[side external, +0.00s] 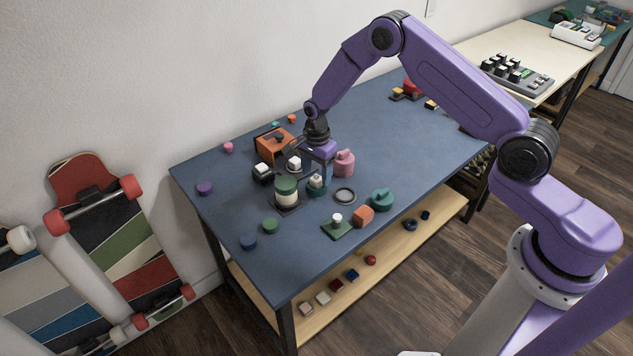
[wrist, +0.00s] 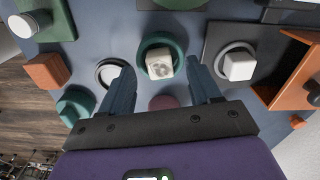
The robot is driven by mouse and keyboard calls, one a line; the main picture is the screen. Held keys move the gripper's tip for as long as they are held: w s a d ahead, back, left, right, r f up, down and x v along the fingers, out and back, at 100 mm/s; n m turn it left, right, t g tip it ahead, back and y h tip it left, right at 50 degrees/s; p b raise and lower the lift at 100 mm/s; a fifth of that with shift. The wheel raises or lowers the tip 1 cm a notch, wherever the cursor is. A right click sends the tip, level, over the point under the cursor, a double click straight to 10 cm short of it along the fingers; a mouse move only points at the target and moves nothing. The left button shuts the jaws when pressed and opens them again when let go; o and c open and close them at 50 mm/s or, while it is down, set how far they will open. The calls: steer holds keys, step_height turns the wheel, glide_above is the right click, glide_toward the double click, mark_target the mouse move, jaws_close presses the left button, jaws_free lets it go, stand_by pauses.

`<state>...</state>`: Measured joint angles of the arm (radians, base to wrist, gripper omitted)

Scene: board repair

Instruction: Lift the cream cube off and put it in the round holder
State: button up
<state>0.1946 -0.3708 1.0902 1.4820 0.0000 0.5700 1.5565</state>
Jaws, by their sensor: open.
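A cream cube with a marked top (wrist: 159,62) sits in a round dark-green base (wrist: 177,44); in the side view the cube (side external: 316,180) is partly covered by my gripper. My gripper (wrist: 160,66) is open, with one finger to each side of the cube in the wrist view; I see no contact, and cannot tell the height gap. In the side view my gripper (side external: 320,172) is low over the base.
A whiter cube (wrist: 239,67) sits in a ring on a dark plate. A green-and-cream cylinder (side external: 286,193), pink piece (side external: 344,163), orange box (side external: 270,145), orange block (side external: 363,216), teal piece (side external: 381,199) and green plate (side external: 337,231) crowd around. The table's back right is clearer.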

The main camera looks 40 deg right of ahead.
steer(key=shift+f, duration=0.6)
steer(key=c, duration=1.1)
steer(key=shift+r, duration=0.1)
steer(key=shift+r, duration=0.5)
step_height(320, 180, up, 2)
steer(key=shift+r, duration=0.2)
steer(key=s+d+r, duration=0.1)
steer(key=s+r, duration=0.8)
steer(key=s, duration=0.5)
steer(key=shift+d+r, duration=0.15)
steer(key=shift+r, duration=0.1)
